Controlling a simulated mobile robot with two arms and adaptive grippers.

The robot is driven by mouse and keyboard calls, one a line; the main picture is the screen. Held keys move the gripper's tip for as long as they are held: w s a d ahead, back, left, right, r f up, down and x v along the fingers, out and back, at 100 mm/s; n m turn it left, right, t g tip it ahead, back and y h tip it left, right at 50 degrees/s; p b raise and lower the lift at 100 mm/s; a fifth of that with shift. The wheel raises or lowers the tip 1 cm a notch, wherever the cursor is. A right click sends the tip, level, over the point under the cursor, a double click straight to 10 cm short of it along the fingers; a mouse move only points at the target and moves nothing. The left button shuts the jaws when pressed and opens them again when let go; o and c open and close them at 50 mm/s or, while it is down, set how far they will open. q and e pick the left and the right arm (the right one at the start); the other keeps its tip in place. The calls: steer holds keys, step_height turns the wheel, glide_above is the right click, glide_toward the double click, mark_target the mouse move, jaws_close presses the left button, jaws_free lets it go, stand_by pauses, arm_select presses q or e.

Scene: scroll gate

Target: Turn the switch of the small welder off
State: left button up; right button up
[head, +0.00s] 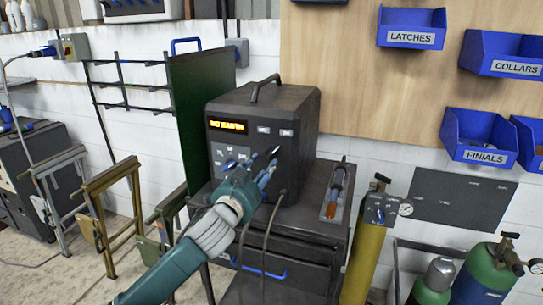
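The small welder (300,120) is a dark box with a top handle, standing on a dark cabinet. Its front has a lit yellow display (228,126), two small pale labels and small markings lower left. A small blue part (230,165) shows by those markings; I cannot tell for sure that it is the switch. My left gripper (265,158) is in front of the welder's lower front and covers part of it. Its fingers look apart, with nothing visible between them. I cannot tell whether a fingertip touches the panel. My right gripper is out of view.
A dark green screen (200,115) stands left of the welder. A torch-like tool lies in a tray (338,190) at right. Cables hang down the cabinet front (315,250). A yellow cylinder (367,245) and green cylinders (482,275) stand at right. Blue bins (412,27) hang above.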

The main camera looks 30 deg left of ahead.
mark_target(271, 156)
arm_select(q)
steer(key=p+x, duration=0.1)
steer(key=x, duration=0.5)
steer(key=shift+w+d, duration=0.15)
steer(key=shift+w, duration=0.15)
steer(key=shift+d, duration=0.1)
steer(key=shift+c, duration=0.2)
jaws_close()
